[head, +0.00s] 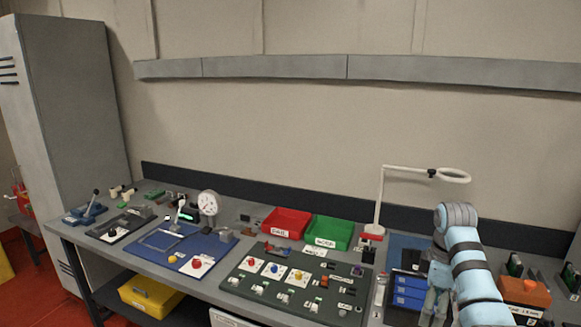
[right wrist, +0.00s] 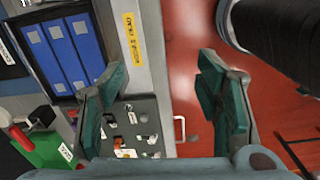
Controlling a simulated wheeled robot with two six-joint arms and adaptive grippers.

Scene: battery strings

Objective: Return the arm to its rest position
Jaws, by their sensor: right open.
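My right arm (head: 467,265) comes in at the right of the head view, bent over the right end of the workbench. Its gripper (head: 434,300) hangs down beside the blue boxes, partly hidden by the arm. In the right wrist view the right gripper (right wrist: 163,70) is open, its green-padded fingers wide apart with nothing between them. The bench edge and red floor lie beyond the fingers. My left arm and gripper are not in view.
Blue boxes (head: 408,292) stand close left of the right gripper. A white lamp stand (head: 380,200) rises behind. A red bin (head: 286,222), green bin (head: 328,232) and dark green board (head: 262,270) lie left. An orange block (head: 526,291) sits right. Red floor (right wrist: 195,20) is clear.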

